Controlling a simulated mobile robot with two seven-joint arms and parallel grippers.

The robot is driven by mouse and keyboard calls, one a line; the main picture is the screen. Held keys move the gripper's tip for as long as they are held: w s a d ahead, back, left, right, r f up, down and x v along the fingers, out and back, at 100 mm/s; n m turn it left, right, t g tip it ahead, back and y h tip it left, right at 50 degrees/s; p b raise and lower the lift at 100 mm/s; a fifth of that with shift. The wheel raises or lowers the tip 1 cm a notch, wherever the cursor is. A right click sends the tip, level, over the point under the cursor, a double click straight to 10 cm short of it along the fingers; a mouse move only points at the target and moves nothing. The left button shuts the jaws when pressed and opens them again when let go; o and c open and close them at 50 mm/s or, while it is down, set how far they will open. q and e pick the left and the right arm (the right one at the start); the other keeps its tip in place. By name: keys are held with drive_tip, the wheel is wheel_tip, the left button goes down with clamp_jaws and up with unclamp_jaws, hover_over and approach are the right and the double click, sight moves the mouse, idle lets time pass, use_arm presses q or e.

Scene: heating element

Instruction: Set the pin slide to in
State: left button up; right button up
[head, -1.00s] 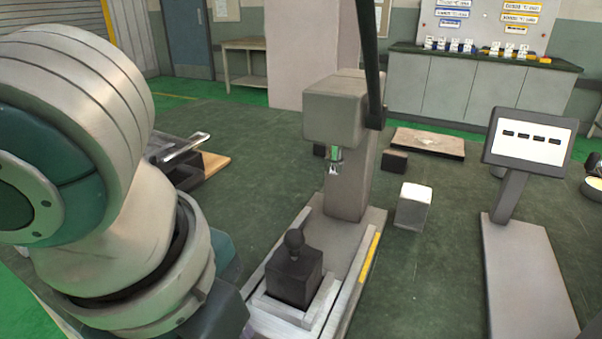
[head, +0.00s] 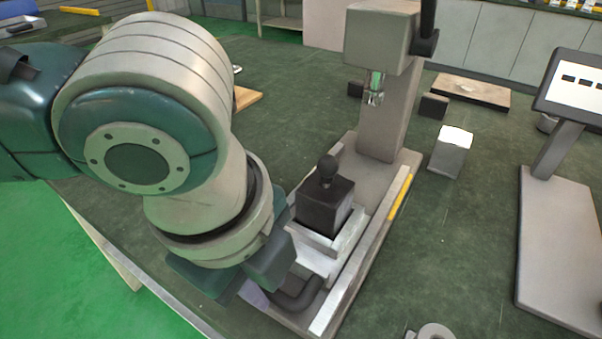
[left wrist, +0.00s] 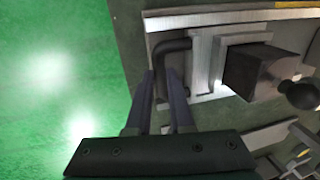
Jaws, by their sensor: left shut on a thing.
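The pin slide is a pale metal carriage (head: 318,262) between two rails. It carries a dark block (head: 323,207) with a round knob on top. The carriage sits in front of the press column, and the block stands forward of the press head's tip (head: 374,90), not under it. A dark bent handle (head: 298,296) is at the carriage's front end. My left gripper (left wrist: 158,77) is shut on this handle in the left wrist view, with its fingers on either side of the bar. In the head view my wrist partly hides the fingers. My right gripper is not in view.
The press (head: 384,28) has a dark lever at its right. A pale block (head: 451,152) and a panel on a stand (head: 570,85) are to the right. A grey ring-shaped part (head: 432,331) lies at the bottom edge. The table's front edge is close to my left arm.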

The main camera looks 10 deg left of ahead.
use_arm(q)
clamp_jaws()
idle(0.9)
